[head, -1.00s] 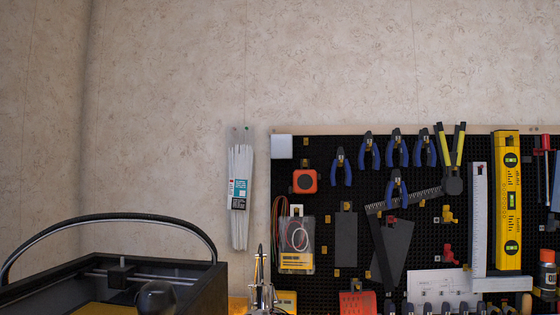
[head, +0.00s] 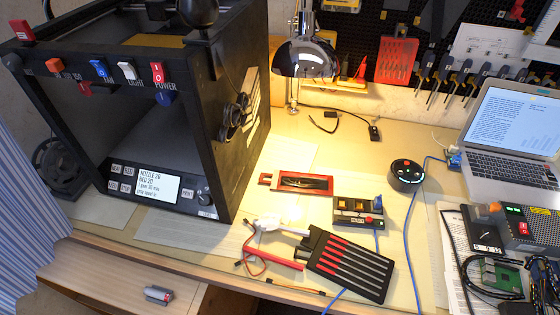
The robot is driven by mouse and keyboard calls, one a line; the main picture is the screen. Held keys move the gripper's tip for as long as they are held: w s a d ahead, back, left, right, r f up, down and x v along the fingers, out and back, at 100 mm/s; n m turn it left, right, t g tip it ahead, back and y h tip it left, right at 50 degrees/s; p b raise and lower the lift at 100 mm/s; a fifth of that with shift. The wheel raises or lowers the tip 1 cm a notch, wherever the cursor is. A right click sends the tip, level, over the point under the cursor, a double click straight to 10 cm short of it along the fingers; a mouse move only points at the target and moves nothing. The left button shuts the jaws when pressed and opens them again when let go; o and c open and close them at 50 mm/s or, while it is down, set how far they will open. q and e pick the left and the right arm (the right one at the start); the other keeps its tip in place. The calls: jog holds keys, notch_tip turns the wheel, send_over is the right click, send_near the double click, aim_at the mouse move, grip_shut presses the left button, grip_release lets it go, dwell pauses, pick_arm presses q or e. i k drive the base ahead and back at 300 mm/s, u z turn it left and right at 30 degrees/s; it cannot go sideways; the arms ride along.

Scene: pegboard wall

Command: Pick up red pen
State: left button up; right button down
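A slim red rod (head: 282,261), which may be the red pen, lies on the table left of a black holder (head: 325,250) with red and grey strips. A thin red cable (head: 248,245) lies at its left end, and I cannot tell whether the two are joined. A small grey and red cylinder (head: 158,293) lies on the lower wooden surface at the front left. Neither of my grippers is in view.
A black 3D printer (head: 120,130) fills the left side. A chrome lamp (head: 305,60) stands at the back. A red-framed tool (head: 297,182), button box (head: 357,212), round black device (head: 406,174) and open laptop (head: 515,125) crowd the table; blue cables cross it.

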aim_at(292, 265)
jog(key=k, duration=1.1)
jog(key=z, duration=0.95)
jog(key=i, duration=1.2)
jog(key=u, duration=0.6)
